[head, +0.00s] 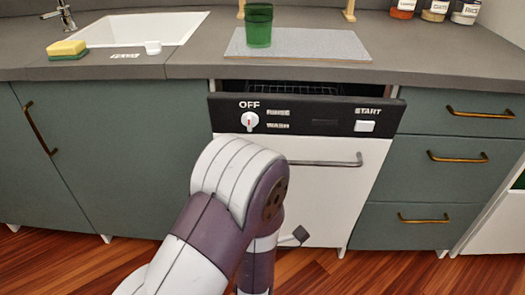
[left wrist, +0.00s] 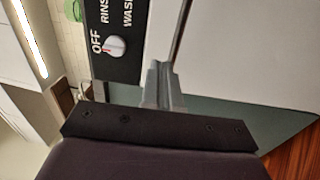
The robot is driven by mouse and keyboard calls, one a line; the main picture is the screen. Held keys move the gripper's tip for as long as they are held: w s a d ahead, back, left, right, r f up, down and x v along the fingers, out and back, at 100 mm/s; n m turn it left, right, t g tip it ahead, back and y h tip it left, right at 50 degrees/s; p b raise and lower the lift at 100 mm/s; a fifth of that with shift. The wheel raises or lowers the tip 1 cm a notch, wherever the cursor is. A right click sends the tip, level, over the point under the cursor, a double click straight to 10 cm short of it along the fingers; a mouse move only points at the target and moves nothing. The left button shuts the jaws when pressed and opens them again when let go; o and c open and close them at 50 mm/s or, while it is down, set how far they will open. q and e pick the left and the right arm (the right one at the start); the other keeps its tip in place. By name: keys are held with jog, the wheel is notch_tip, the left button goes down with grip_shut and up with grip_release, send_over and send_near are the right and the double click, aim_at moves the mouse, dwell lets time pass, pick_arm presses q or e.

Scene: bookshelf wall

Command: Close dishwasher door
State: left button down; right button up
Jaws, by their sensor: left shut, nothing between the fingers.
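The white dishwasher door (head: 335,205) has a black control panel (head: 310,115) on top, with a white knob marked OFF (head: 249,120) and a START button (head: 364,126). It is almost upright but stands slightly ajar. A dark gap with a wire rack (head: 290,89) shows above the panel. A metal bar handle (head: 325,161) crosses the door. In the left wrist view, my left gripper (left wrist: 160,75) is shut and empty in front of the door (left wrist: 240,60), beside the handle. I cannot tell if it touches. In the head view my left arm hides it. My right gripper is not in view.
The grey countertop (head: 200,62) overhangs the door. It holds a green cup (head: 259,25) on a grey mat (head: 300,42), a sponge (head: 66,49) and a sink (head: 140,29). Drawers (head: 440,165) flank the dishwasher on the right, a cabinet (head: 120,150) on the left.

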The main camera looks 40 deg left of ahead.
aim_at(264, 143)
pick_arm(q)
jog(key=p+x, duration=0.1)
jog(key=x, duration=1)
jog(key=shift+w, duration=0.2)
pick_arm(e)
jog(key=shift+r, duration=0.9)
